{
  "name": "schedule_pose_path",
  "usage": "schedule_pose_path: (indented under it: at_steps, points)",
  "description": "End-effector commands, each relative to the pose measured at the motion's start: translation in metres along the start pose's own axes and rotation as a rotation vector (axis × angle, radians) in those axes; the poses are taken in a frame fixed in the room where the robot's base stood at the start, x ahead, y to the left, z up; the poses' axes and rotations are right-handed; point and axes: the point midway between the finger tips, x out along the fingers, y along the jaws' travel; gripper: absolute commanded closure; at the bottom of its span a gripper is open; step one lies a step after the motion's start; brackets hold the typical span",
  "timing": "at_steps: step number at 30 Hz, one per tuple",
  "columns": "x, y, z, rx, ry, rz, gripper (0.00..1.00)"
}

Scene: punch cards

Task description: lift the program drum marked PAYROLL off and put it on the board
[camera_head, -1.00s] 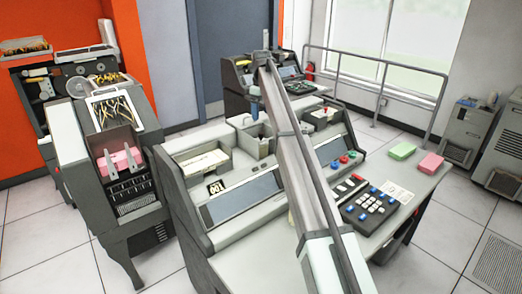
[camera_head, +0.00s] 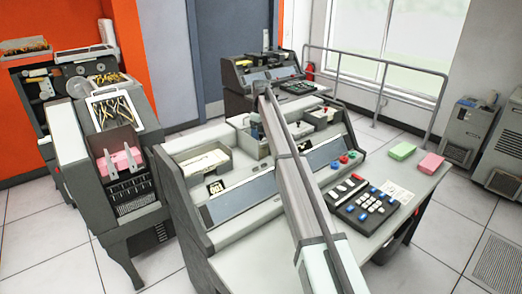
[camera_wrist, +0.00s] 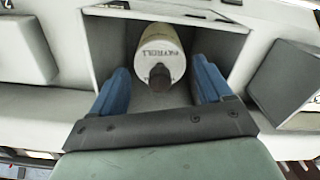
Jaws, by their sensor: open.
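The program drum marked PAYROLL (camera_wrist: 160,45) is a pale cylinder with a dark round knob (camera_wrist: 160,77) on its near end, in a grey open-topped compartment. Its lettering looks upside down in the wrist view. My gripper (camera_wrist: 162,72) has two blue fingers, apart, one on either side of the drum's knob end; I cannot tell whether they touch it. In the head view my gripper (camera_head: 257,131) is low at the middle bin (camera_head: 245,142) of the console, and the drum is hidden there. I cannot tell which surface is the board.
A card tray (camera_head: 205,161) is left of the middle bin, and another bin (camera_head: 322,117) is right of it. Sloped console panels and a button keypad (camera_head: 368,204) lie in front. Green (camera_head: 402,150) and pink (camera_head: 430,164) card stacks sit on the desk's right end.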

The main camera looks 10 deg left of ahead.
Motion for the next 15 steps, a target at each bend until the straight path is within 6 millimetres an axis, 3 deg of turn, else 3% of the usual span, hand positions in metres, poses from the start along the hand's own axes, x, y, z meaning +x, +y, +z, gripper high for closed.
schedule_pose_path:
  at_steps: [4, 12, 15]
  points:
    - [0.019, 0.0, 0.0, 0.0, -0.001, -0.001, 0.21]
    - [0.023, 0.0, 0.0, 0.0, 0.0, 0.0, 0.21]
    - [0.023, 0.0, 0.0, 0.0, 0.0, 0.0, 0.3]
